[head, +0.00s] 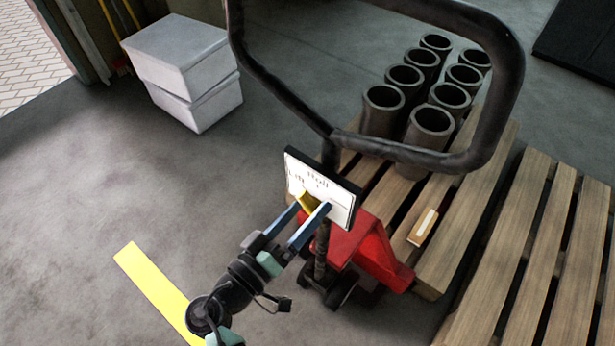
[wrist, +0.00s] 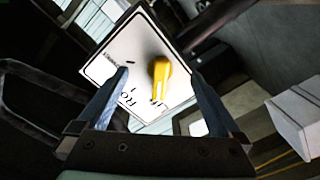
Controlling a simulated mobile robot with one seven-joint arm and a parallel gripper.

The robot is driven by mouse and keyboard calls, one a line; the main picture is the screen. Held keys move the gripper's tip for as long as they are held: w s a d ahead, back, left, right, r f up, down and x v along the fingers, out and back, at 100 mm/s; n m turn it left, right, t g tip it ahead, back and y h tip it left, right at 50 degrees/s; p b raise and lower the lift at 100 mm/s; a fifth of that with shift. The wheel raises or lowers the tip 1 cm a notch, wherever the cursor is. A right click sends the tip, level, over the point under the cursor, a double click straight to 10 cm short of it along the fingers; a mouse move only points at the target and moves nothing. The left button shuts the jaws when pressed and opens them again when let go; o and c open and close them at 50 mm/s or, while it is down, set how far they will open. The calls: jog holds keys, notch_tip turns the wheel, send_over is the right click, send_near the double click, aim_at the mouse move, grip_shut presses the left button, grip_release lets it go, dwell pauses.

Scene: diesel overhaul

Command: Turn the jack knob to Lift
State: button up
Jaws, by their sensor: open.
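The jack's white label plate (head: 340,202) is fixed on the pallet jack's handle post. It carries the words "Roll" at the top and "Lift" at its left. The yellow jack knob (head: 308,201) sits on the plate, partly behind my gripper's fingers in the head view. My gripper (head: 312,208) is open, with one blue finger on each side of the knob and a visible gap to each in the wrist view. The red pallet jack (head: 370,245) stands below.
The jack's large black handle loop (head: 508,75) arches above and right of the plate. Wooden pallets (head: 480,215) lie at the right, bearing several dark cylinder liners (head: 430,125) and a small wooden block (head: 423,226). White boxes (head: 185,65) are stacked at the back left. The left floor is clear.

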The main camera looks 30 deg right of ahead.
jog(key=v, duration=0.7)
dwell(0.4)
jog(key=w+a+r+t+y, duration=0.3)
jog(key=w+r+t+y, duration=0.3)
jog(key=w+r, duration=0.7)
jog(key=w+a+r+n+t+y, duration=0.1)
jog(key=a+r+t+y, duration=0.15)
jog(key=r, duration=0.65)
jog(key=w+a+r+t+y, duration=0.1)
jog(key=r+t+y, duration=0.15)
jog(key=r, duration=0.75)
jog(key=s+a+r+n+t+y+p, duration=0.1)
jog(key=s+r+t+y, duration=0.15)
jog(key=s+r, duration=0.45)
jog(key=s+a+r+n+t+y, duration=0.2)
jog(key=s+r+t, duration=0.15)
jog(key=r, duration=0.65)
jog(key=s+a+r+n+t+y+p, duration=0.15)
jog(key=s+r+t, duration=0.3)
jog(key=r, duration=0.45)
notch_tip(320, 180, up, 11)
jog(key=p, duration=1.1)
jog(key=shift+w+r, duration=0.25)
jog(key=shift+w, duration=0.05)
